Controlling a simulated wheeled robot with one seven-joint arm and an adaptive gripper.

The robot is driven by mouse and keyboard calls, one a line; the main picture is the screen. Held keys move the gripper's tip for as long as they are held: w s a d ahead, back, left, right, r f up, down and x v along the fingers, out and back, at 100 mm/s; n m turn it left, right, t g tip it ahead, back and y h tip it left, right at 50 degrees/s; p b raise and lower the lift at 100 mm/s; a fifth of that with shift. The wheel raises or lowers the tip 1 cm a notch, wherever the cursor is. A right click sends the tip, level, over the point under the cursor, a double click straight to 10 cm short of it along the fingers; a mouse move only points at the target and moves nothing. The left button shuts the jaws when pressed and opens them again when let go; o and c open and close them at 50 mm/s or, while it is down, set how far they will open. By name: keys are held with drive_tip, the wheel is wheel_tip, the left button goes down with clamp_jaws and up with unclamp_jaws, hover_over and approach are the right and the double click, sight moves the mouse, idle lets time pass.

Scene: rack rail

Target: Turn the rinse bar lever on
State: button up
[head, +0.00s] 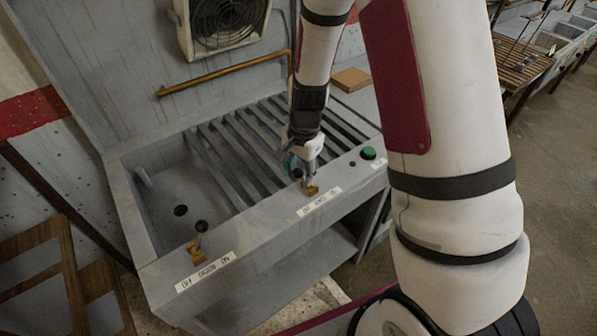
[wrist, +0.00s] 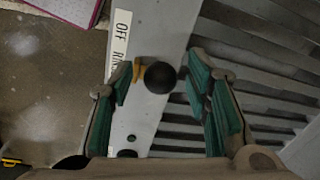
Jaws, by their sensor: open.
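The rinse bar lever has a round dark knob (wrist: 160,77) and a brass mount (wrist: 143,76) on the grey front ledge, beside a white label (wrist: 121,38) where "OFF" and "RIN" can be read. In the head view its brass mount (head: 312,190) shows just in front of my gripper (head: 303,168). My gripper is open in the wrist view (wrist: 158,82), with one green-padded finger on each side of the knob. The knob appears between the fingers, with a gap on both sides. I cannot tell how deep the fingers reach.
A second dark-knobbed lever (head: 199,230) stands on the ledge at the left. A green button (head: 368,153) is right of my gripper. Slats (head: 237,150) and an open basin (head: 170,195) lie behind the ledge. A brass pipe (head: 220,76) runs along the back wall.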

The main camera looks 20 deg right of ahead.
drive_tip(key=shift+f, duration=0.4)
drive_tip(key=shift+c, duration=0.5)
clamp_jaws()
